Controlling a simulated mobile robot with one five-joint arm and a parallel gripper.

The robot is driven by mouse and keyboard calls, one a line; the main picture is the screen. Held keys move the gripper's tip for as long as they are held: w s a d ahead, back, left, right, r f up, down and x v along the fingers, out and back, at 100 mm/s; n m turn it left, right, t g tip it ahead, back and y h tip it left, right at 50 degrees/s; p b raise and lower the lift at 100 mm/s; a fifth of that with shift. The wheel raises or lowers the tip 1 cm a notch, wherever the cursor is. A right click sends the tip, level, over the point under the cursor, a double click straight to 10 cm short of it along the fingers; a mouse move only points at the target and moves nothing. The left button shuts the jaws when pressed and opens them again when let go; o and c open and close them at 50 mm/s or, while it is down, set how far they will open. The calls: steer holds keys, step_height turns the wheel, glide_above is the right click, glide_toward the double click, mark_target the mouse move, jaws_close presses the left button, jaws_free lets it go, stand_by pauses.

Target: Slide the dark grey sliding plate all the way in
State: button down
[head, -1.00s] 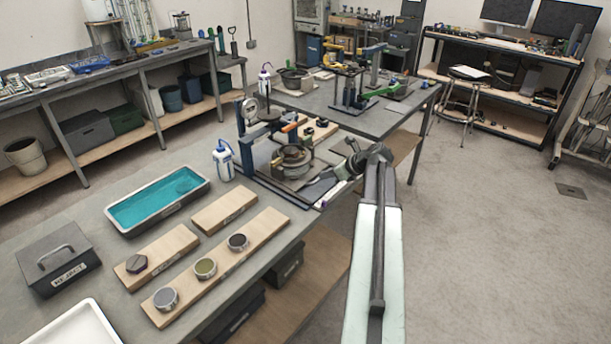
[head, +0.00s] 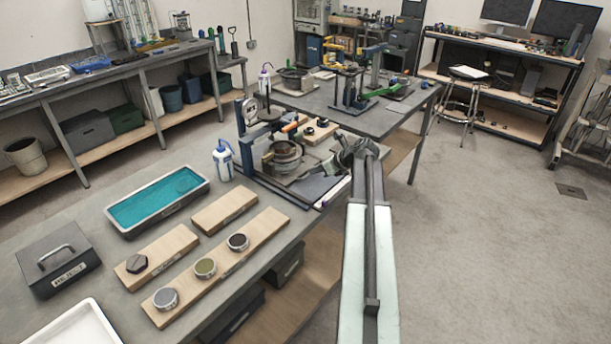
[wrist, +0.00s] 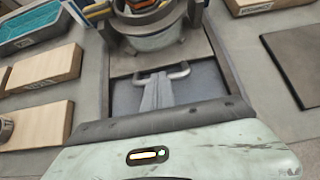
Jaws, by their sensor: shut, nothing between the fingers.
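The dark grey sliding plate (head: 316,188) lies in the press-like stand on the near bench. In the wrist view the plate (wrist: 205,92) sits between side rails, with a pale bar handle (wrist: 180,71) across it. My gripper (wrist: 155,82) is shut and empty, its fingertips at the handle's middle; I cannot tell whether they touch it. In the head view my gripper (head: 350,158) is at the right side of the stand. A round metal pot (head: 285,156) stands beyond the handle and also shows in the wrist view (wrist: 152,32). My fingers hide part of the plate.
A white and blue bottle (head: 223,160) stands left of the stand. A teal-filled tray (head: 205,184), wooden boards (head: 225,209) with round pieces, and a dark lidded box (head: 95,262) lie nearer. Open floor lies to the right.

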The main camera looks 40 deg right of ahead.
steer(key=shift+w+a, duration=0.25)
steer(key=shift+w, duration=0.75)
steer(key=shift+w+a, duration=0.2)
steer(key=shift+w, duration=0.8)
steer(key=shift+w+a, duration=0.25)
steer(key=shift+w, duration=0.75)
steer(key=shift+s+f+p+v, duration=0.2)
steer(key=shift+p+v, duration=0.3)
steer(key=shift+v, duration=0.6)
steer(key=shift+s+f+p+v, duration=0.15)
steer(key=shift+p+v, duration=0.4)
steer(key=shift+v, duration=0.55)
steer(key=shift+s+f+p+v, duration=0.15)
steer(key=shift+p+v, duration=0.35)
steer(key=shift+v, duration=0.6)
steer(key=shift+d+f, duration=0.1)
